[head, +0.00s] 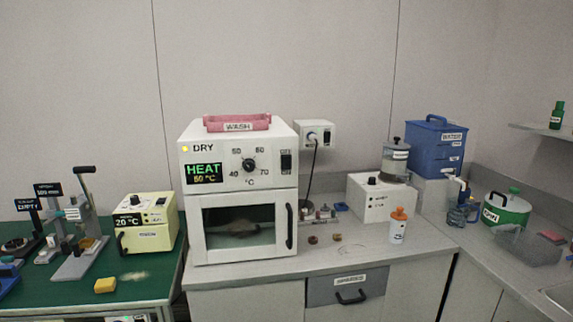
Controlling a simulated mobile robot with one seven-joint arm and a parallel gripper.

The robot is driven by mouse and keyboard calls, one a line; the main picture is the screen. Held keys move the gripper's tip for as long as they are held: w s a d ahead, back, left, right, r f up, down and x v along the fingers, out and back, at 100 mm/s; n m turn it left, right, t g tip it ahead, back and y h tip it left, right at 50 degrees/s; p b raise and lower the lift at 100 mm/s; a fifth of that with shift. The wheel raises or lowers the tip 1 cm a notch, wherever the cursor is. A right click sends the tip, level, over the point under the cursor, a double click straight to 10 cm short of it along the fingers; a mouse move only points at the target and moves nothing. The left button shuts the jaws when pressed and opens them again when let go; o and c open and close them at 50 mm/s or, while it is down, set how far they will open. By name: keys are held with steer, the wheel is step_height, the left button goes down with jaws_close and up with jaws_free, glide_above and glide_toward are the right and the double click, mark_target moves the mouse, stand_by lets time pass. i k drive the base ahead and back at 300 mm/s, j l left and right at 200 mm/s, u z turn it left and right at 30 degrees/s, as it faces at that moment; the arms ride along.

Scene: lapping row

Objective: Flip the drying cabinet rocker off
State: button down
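The drying cabinet (190,224) is a white box marked DRY, standing on the grey counter. Its green display (204,173) reads HEAT and 50 °C, and a yellow lamp glows beside the DRY label. The black rocker (286,162) is at the upper right of its front panel, to the right of the temperature dial (249,165); its tilt is too small to make out. The glass door (239,227) is closed, with a black handle (289,226) on its right side. My gripper is not in view.
A pink tray (238,122) marked WASH sits on top of the cabinet. A corded wall socket (315,135) is to its right. A cream 20 °C unit (147,222) stands left, on a green mat. An orange-capped bottle (397,226) stands right. The counter before the cabinet is mostly clear.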

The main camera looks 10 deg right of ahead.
mark_target(285, 160)
steer(key=i+l, duration=0.7)
steer(key=l, duration=0.15)
